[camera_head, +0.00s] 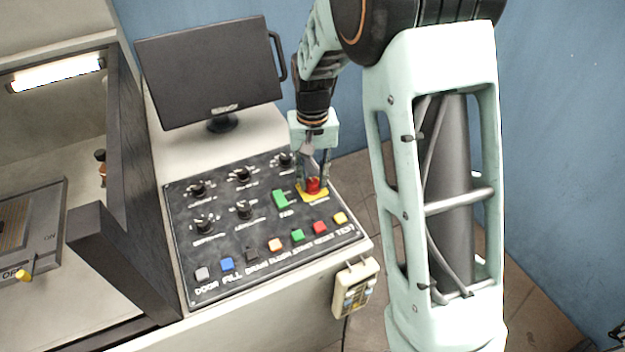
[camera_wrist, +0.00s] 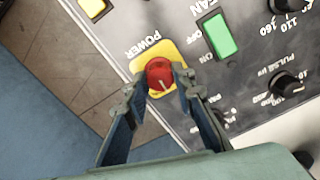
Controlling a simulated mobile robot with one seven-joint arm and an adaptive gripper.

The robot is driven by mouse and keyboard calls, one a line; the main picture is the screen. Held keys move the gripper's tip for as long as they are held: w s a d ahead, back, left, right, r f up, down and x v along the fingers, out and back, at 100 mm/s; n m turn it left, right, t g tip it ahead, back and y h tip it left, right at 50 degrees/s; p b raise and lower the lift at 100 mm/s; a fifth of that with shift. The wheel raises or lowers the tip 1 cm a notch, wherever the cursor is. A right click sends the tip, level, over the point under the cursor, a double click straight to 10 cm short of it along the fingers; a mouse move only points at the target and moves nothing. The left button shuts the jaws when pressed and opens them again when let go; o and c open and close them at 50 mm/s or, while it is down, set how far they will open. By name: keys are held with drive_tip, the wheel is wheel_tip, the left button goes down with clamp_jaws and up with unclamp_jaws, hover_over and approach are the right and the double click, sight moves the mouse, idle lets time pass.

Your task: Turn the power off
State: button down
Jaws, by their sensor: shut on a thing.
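The power switch is a red knob (camera_head: 313,186) on a yellow plate (camera_head: 318,196) at the upper right of the black control panel. The red knob also shows in the wrist view (camera_wrist: 160,74), with the yellow plate (camera_wrist: 143,62) around it and the word POWER beside it. A light line marks the knob's face. My gripper (camera_head: 314,182) reaches down over the knob from above. In the wrist view my gripper (camera_wrist: 162,82) has one finger on each side of the red knob and is shut on it. The knob's sides are partly hidden by the fingertips.
A green fan switch (camera_head: 280,200) sits just left of the power plate. Several black dials and a row of coloured buttons fill the control panel (camera_head: 215,270). A monitor (camera_head: 210,75) stands behind. A yellowish handset (camera_head: 355,287) hangs on the console's front.

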sight(313, 181)
drive_tip(key=n, duration=0.4)
drive_tip(key=shift+n+b, duration=0.3)
drive_tip(key=shift+b, duration=0.1)
drive_tip(key=shift+n, duration=1.7)
drive_tip(key=c, duration=1.6)
unclamp_jaws()
drive_tip(key=shift+r, duration=0.1)
wheel_tip(313, 181, up, 12)
drive_tip(key=shift+f, duration=0.1)
